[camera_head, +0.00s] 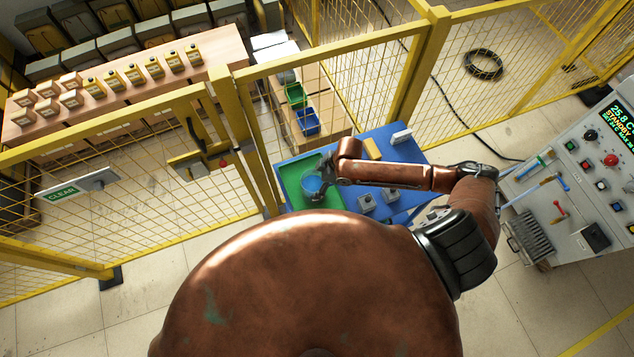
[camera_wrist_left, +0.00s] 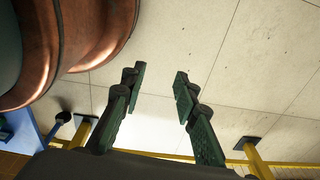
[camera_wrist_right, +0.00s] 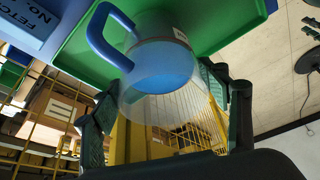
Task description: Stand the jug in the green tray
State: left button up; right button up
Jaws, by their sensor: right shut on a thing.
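The jug (camera_wrist_right: 160,75) is clear, with a blue handle and blue in its lower part. My right gripper (camera_wrist_right: 165,92) is shut on it, one finger on each side. In the head view the jug (camera_head: 313,184) appears over the green tray (camera_head: 288,172), partly hidden by my right gripper (camera_head: 323,178). I cannot tell whether its base touches the tray. The tray's green rim (camera_wrist_right: 85,45) also shows behind the jug in the right wrist view. My left gripper (camera_wrist_left: 159,80) is open and empty over bare floor, and is hidden in the head view.
The tray lies on a blue table (camera_head: 345,150) with grey blocks (camera_head: 367,201), a yellow block (camera_head: 372,148) and a white piece (camera_head: 401,136). A yellow mesh fence (camera_head: 330,85) stands behind. A control panel (camera_head: 570,190) is at the right.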

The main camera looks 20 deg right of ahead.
jog(key=shift+w+f, duration=0.1)
jog(key=shift+f, duration=0.55)
jog(key=o, duration=2.1)
pick_arm(q)
jog(key=shift+w, duration=0.55)
jog(key=shift+s, duration=0.1)
pick_arm(e)
jog(key=shift+r, duration=0.1)
pick_arm(q)
jog(key=shift+f+b, duration=0.4)
jog(key=shift+b, duration=0.05)
pick_arm(e)
jog(key=v, duration=1.2)
jog(key=shift+d, duration=0.1)
